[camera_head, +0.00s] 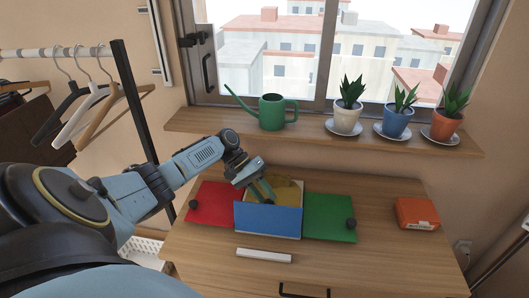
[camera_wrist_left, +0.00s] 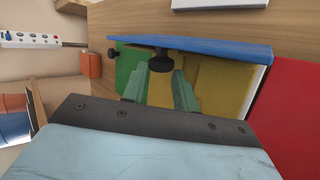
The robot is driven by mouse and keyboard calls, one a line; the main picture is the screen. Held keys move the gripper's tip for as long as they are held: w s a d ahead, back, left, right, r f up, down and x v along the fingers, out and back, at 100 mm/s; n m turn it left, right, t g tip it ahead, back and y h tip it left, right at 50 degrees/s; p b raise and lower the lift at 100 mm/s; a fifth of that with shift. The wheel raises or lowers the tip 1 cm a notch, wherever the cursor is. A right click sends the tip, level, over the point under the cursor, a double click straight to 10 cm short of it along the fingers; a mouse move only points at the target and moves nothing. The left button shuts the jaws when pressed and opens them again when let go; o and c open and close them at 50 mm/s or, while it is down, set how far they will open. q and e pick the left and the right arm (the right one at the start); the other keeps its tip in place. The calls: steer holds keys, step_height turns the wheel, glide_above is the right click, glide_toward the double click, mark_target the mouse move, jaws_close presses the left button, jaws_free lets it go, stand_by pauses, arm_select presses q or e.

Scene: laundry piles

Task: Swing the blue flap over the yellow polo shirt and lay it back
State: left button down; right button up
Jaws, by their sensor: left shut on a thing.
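The blue flap (camera_head: 268,220) stands raised at the front of a folding board, its broad face towards me in the head view. In the left wrist view the blue flap (camera_wrist_left: 215,48) shows nearly edge-on, with a dark knob (camera_wrist_left: 160,62) on it. The yellow polo shirt (camera_head: 288,187) lies behind the flap, partly hidden by it and by my gripper; it also shows in the left wrist view (camera_wrist_left: 208,80). My left gripper (camera_head: 266,194) is shut on the flap's knob, its green fingers (camera_wrist_left: 160,80) on either side. My right gripper is out of view.
The red flap (camera_head: 208,204) and green flap (camera_head: 330,218) lie flat at the sides. A white bar (camera_head: 264,255) lies in front, an orange box (camera_head: 417,213) at right. A sill (camera_head: 310,129) with a watering can (camera_head: 272,112) and potted plants runs behind.

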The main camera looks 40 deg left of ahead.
arm_select(q)
steer(key=shift+s+a+f, duration=0.1)
steer(key=shift+f, duration=0.15)
steer(key=c, duration=1.1)
jaws_free()
steer(key=shift+r, duration=0.1)
steer(key=v, duration=1.3)
steer(key=shift+b, duration=0.45)
steer(key=shift+a, duration=0.15)
